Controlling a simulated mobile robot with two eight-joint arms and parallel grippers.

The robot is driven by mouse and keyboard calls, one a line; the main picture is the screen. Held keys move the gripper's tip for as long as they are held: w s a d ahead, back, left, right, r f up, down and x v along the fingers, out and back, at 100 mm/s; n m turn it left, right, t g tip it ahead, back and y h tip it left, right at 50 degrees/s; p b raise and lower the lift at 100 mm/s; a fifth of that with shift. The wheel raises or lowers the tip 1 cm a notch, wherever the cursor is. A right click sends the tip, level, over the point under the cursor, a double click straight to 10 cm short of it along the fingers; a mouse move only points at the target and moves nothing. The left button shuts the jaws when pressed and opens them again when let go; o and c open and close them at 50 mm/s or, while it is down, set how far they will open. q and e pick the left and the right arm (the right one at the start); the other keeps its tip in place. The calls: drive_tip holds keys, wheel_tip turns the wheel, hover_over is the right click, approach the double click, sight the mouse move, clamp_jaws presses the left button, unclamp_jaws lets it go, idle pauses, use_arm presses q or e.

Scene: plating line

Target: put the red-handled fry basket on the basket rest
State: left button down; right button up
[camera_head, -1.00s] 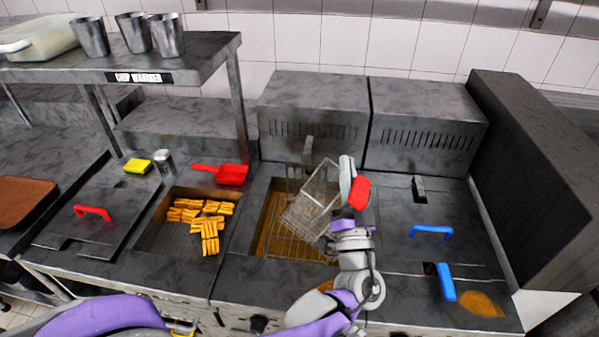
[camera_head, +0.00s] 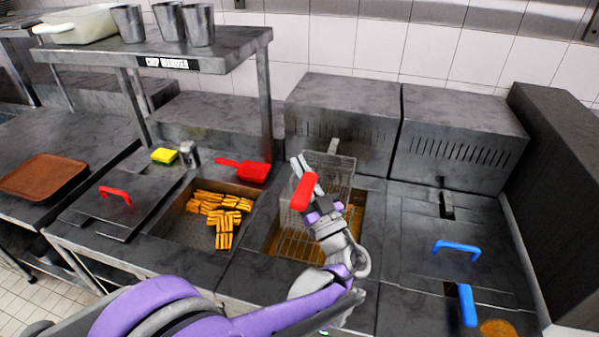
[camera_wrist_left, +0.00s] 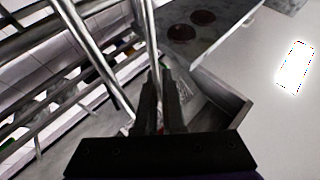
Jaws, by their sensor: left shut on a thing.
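The wire fry basket (camera_head: 338,172) is above the back of the left fryer well, in front of the metal bracket (camera_head: 333,146) on the fryer's back housing, which looks like the basket rest. I cannot tell whether they touch. The basket's red handle (camera_head: 302,192) points toward me. My left gripper (camera_head: 312,207) is shut on the handle. In the left wrist view, the black fingers (camera_wrist_left: 161,98) are close together with a bit of red between them, and metal rods cross in front. My right gripper is not in view.
The open fryer well (camera_head: 292,247) holds amber oil and a wire grid. To its left are a fries bin (camera_head: 180,222), a red scoop (camera_head: 255,171) and a red-handled lid (camera_head: 115,195). To the right are blue handles (camera_head: 457,246). The chip warmer shelf (camera_head: 225,62) stands back left.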

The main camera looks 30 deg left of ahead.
use_arm(q)
drive_tip(key=shift+a+f+b, duration=0.2)
drive_tip(key=shift+f+b, duration=4.35)
drive_tip(key=shift+f, duration=1.8)
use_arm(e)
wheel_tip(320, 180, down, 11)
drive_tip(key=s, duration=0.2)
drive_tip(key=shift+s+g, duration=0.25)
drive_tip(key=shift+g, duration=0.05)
use_arm(q)
drive_tip(key=shift+w+d, duration=0.15)
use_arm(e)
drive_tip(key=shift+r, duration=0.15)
use_arm(q)
drive_tip(key=c, duration=0.9)
unclamp_jaws()
drive_tip(key=shift+c, duration=0.2)
